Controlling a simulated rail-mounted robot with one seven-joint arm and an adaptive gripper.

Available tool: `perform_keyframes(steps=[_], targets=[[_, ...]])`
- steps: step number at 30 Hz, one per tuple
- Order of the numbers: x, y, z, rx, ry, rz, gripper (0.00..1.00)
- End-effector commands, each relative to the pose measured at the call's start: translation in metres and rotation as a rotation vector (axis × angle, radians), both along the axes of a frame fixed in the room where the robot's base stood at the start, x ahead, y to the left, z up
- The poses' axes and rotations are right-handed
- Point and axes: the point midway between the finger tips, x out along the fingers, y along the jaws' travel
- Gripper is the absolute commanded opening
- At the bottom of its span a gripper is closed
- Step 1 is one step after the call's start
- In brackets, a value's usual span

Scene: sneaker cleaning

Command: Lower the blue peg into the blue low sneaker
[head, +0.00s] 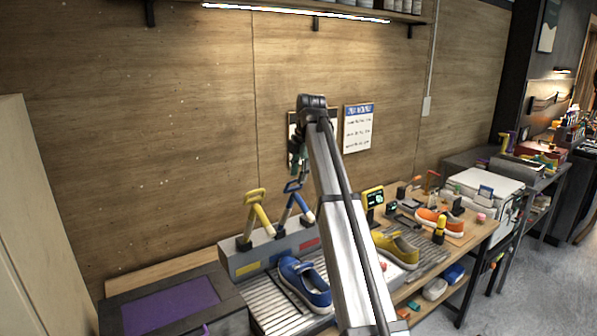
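The blue low sneaker (306,284) sits on a slatted metal tray (277,312) in front of the grey rack, its opening facing up. The blue peg (294,204) stands at the grey rack (246,262), right of a yellow peg (258,217). My gripper (296,172) hangs just above the blue peg's handle, partly beside my arm. It is small and dark here, so I cannot tell whether its fingers are open or touch the handle.
A yellow sneaker (396,247) stands right of my arm, with an orange sneaker (436,221) farther right. A small screen (373,198) stands behind the yellow sneaker. A purple mat (170,304) lies clear at the left. My arm hides part of the bench.

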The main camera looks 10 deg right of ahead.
Motion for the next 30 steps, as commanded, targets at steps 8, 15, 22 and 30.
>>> perform_keyframes(steps=[8, 15, 22, 30], targets=[[0.002, 0.001, -0.007, 0.000, 0.000, 0.000, 0.36], [0.001, 0.001, -0.007, 0.000, 0.000, 0.000, 0.01], [0.001, 0.001, -0.007, 0.000, -0.001, 0.000, 0.00], [-0.013, 0.018, -0.017, 0.018, -0.040, 0.026, 0.00]])
